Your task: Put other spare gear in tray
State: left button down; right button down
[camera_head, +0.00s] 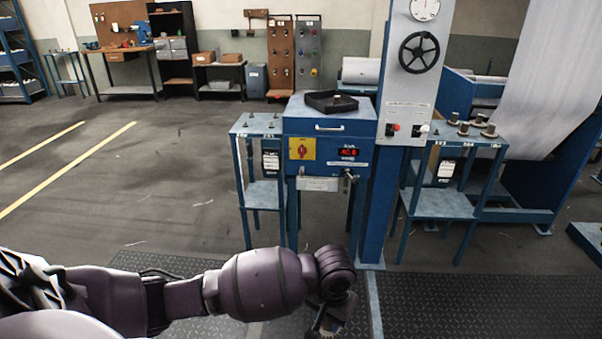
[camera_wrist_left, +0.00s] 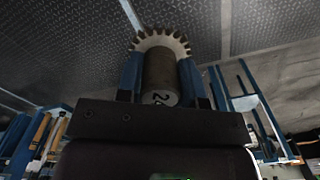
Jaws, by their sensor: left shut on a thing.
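My left gripper (camera_head: 327,322) is low at the bottom middle of the head view, in front of the blue cabinet. In the left wrist view the gripper (camera_wrist_left: 161,82) is shut on a spare gear (camera_wrist_left: 160,42). The gear has a toothed metal rim and a brown cylindrical hub held between two blue fingers. A number on the hub's end is only partly readable. The black tray (camera_head: 318,106) lies on top of the blue cabinet (camera_head: 330,128), well above and beyond my gripper. A small pale object lies in the tray. My right gripper is not in view.
A small blue stand (camera_head: 258,125) is left of the cabinet. Another blue stand (camera_head: 465,134) at right carries several metal gear-like parts. A grey column (camera_head: 410,95) with a handwheel (camera_head: 419,53) rises right of the tray. The floor at left is clear.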

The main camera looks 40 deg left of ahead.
aim_at(325, 102)
jog(key=i+j+u, duration=0.25)
jog(key=i, duration=0.15)
jog(key=i+j+u, duration=0.25)
jog(key=i, duration=0.2)
jog(key=i+j, duration=0.15)
jog(key=i, duration=0.9)
